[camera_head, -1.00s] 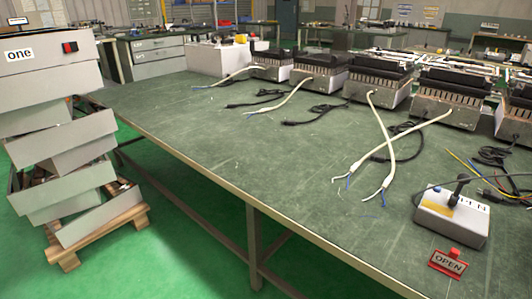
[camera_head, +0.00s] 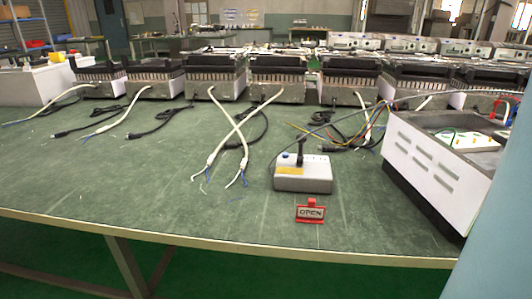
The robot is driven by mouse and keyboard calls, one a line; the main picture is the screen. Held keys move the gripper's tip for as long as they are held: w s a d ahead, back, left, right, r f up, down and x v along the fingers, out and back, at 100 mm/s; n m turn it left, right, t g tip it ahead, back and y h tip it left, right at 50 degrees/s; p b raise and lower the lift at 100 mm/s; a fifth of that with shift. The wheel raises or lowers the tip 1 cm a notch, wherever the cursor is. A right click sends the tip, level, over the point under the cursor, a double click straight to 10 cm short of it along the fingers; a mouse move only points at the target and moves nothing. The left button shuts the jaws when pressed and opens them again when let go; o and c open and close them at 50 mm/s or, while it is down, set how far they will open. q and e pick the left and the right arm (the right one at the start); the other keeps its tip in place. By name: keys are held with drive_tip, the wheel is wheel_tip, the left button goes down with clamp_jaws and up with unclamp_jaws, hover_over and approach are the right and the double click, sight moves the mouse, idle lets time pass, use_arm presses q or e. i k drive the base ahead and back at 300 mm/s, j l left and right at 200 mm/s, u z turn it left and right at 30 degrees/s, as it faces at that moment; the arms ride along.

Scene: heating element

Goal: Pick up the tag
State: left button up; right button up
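The tag (camera_head: 310,211) is a small red-framed sign reading "OPEN". It lies near the front edge of the green table (camera_head: 130,200), just in front of a grey control box (camera_head: 303,183) with a black lever and a blue button. Neither of my grippers shows in the head view.
Several heating units (camera_head: 215,78) stand in a row along the back, with cables lying in front. A white slotted casing (camera_head: 425,165) stands at the right, close to the front edge. A pale blue surface fills the lower right corner. Table room left of the tag is clear.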

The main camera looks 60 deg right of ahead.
sight(310, 214)
drive_tip(key=z, duration=1.95)
drive_tip(key=i+l+u, duration=0.2)
drive_tip(key=i+l, duration=0.15)
drive_tip(key=i+l+u, duration=0.2)
drive_tip(key=i+l, duration=0.15)
drive_tip(key=l, duration=0.25)
